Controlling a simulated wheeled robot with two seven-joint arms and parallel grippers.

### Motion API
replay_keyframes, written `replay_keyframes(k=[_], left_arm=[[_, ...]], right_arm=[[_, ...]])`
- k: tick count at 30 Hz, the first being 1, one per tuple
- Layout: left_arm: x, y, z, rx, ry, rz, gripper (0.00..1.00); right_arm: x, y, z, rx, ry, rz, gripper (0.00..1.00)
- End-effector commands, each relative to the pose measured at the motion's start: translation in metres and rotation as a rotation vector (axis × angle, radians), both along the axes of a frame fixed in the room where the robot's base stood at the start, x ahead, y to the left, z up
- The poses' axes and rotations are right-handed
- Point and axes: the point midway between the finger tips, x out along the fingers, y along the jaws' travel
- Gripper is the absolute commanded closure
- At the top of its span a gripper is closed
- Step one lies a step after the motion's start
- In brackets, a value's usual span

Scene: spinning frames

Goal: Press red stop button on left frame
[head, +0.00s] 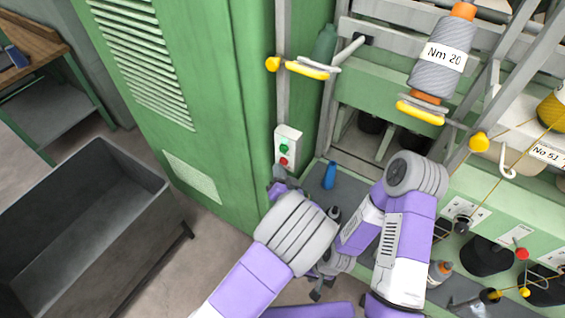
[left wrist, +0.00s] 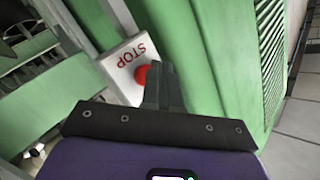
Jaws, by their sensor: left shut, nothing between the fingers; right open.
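The red stop button (head: 283,161) sits on a white switch box (head: 290,138) below a green button (head: 284,148), at the right edge of the green cabinet. My right gripper (head: 318,290) is low in the head view, partly hidden.
The green cabinet (head: 160,80) stands left of the switch box. A grey bin (head: 80,220) is on the floor at left. A spinning frame with a grey yarn bobbin (head: 437,70) and yellow-handled levers is at right. A blue bottle (head: 330,175) stands near the box.

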Motion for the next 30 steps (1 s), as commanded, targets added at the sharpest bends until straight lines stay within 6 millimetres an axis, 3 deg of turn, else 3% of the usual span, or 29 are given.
replay_keyframes(k=[30], left_arm=[[0.0070, -0.0051, -0.0002, 0.000, 0.000, 0.000, 1.00]], right_arm=[[-0.0001, 0.0000, -0.0015, 0.000, 0.000, 0.000, 0.57]])
